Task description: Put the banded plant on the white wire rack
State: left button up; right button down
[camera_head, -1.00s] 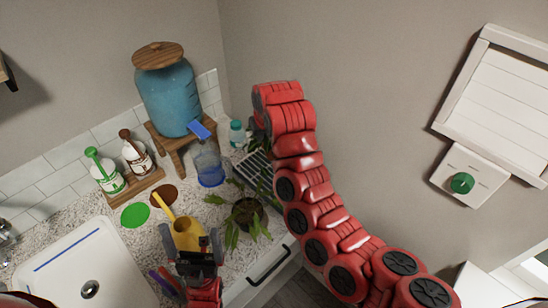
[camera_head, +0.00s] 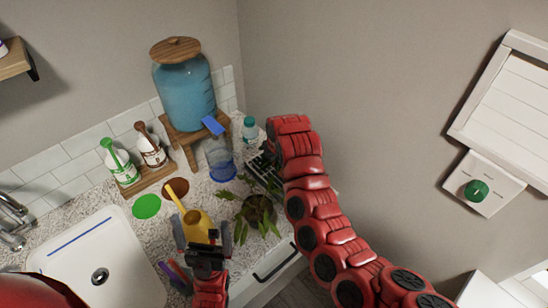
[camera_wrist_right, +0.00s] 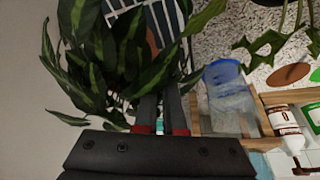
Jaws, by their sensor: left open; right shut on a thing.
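My right gripper is shut on the banded plant (camera_wrist_right: 90,75); its fingers (camera_wrist_right: 160,100) show in the right wrist view. The white wire rack (camera_head: 264,174) stands on the counter by the wall. In the right wrist view, white wires show close to the pot; I cannot tell whether they touch. In the head view my right arm hides most of the plant. My left gripper (camera_head: 206,248) is open beside the yellow watering can (camera_head: 197,226).
Another potted plant (camera_head: 257,209) stands in front of the rack at the counter edge. A blue pitcher (camera_head: 220,160), a teal-capped bottle (camera_head: 249,130) and a water dispenser (camera_head: 186,95) stand behind. A green disc (camera_head: 146,206) and the sink (camera_head: 95,262) are at left.

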jog(key=shift+f, duration=0.15)
jog(key=c, duration=1)
grip_release()
